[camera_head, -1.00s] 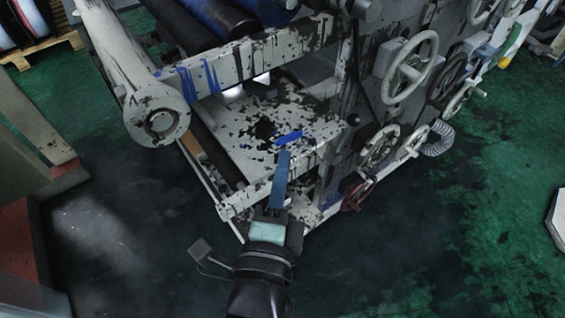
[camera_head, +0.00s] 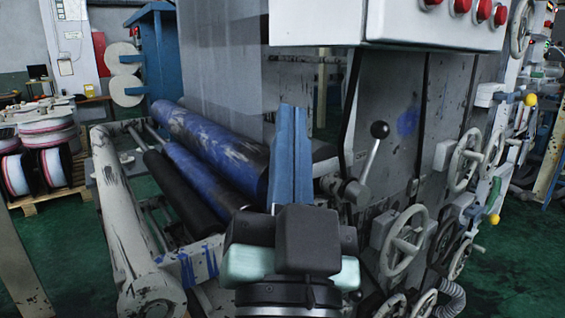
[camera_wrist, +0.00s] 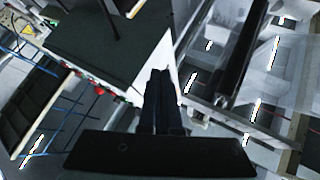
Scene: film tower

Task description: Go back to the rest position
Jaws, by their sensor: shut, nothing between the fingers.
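My gripper (camera_head: 290,112) is shut and empty. In the head view its blue fingers point up, side by side, in front of the film tower's rollers and grey side wall. The black and pale-green wrist housing shows below them. In the wrist view the dark fingers (camera_wrist: 162,78) lie together, with machine parts beyond them. The film tower (camera_head: 395,130) fills the middle and right of the head view. Its blue rollers (camera_head: 215,135) are left of my fingers. The lower front of the tower is hidden behind my arm.
A lever with a black knob (camera_head: 379,130) and a handwheel (camera_head: 404,240) stick out close to the right of my gripper. A control box with red buttons (camera_head: 385,22) overhangs above. Reels on a pallet (camera_head: 45,165) stand at the left. Green floor shows at the far right.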

